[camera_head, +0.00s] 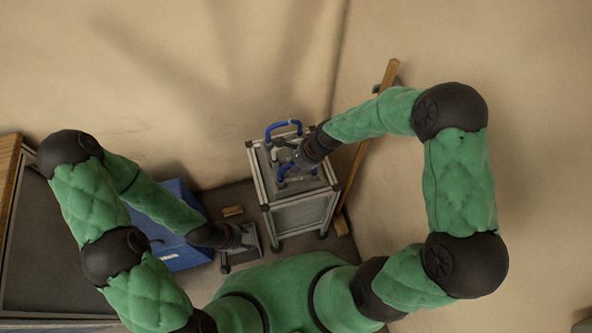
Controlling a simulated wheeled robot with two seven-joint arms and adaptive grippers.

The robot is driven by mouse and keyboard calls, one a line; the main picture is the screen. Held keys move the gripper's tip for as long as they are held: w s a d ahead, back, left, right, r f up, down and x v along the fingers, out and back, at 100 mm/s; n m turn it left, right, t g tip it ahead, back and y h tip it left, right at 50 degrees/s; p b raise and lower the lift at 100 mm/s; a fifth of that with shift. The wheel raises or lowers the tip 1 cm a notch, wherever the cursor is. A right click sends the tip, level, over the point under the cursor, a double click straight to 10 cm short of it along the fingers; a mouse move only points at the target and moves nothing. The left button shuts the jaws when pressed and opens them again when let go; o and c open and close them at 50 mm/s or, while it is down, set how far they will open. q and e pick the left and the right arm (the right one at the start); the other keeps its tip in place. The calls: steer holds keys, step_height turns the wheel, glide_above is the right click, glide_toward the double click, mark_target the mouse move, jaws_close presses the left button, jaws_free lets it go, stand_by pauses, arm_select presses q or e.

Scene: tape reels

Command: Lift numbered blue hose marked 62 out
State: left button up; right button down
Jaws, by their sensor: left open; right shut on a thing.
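Blue hose pieces show at the top of a metal-framed cart (300,215). One curved blue hose (284,126) arches at the cart's back edge, and another blue hose piece (282,178) lies nearer, beside my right gripper. The number 62 cannot be read on either. My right gripper (288,160) is over the cart top, shut on what looks like the nearer blue hose; its fingertips are small and partly hidden. My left gripper (250,236) is open and low, left of the cart, apart from the hoses.
A blue box (180,255) stands left of the cart, partly behind my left arm. A small brown block (233,211) lies between them. A wooden pole (362,150) leans against the wall right of the cart. A wood-edged grey surface (50,270) is at far left.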

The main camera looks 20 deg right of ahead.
steer(key=shift+r, duration=0.45)
step_height(320, 180, up, 2)
steer(key=shift+w+r+p, duration=0.1)
steer(key=shift+r+p, duration=0.05)
steer(key=shift+p, duration=0.7)
steer(key=s+r+p, duration=1.1)
steer(key=s+r, duration=0.3)
steer(key=r, duration=0.2)
steer(key=shift+d, duration=0.3)
steer(key=shift+f, duration=0.1)
